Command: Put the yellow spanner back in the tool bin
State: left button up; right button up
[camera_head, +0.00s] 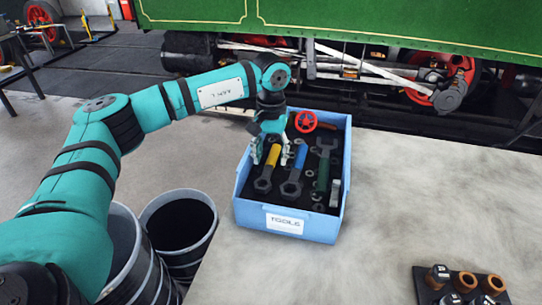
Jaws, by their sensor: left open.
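The light blue tool bin (252,213) with a "TOOLS" label stands on the pale surface at the middle. The yellow spanner (273,156) is inside the bin at its left side, with its dark open head toward the front. It appears to lie on the bin's dark floor. My left gripper (270,152) reaches down into the bin from above, open, with one pale finger on each side of the yellow handle. I cannot tell whether the fingers touch it. My right gripper is out of view.
A blue spanner (293,175) lies close right of the yellow one, then a green spanner (323,172). A red handwheel (306,121) and several nuts are also in the bin. Dark buckets (180,222) stand at left; a dark socket tray (428,290) sits front right.

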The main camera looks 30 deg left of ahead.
aim_at(271, 159)
pick_arm(q)
notch_tip(271, 159, up, 11)
jog(key=b, duration=0.1)
jog(key=shift+r, duration=0.15)
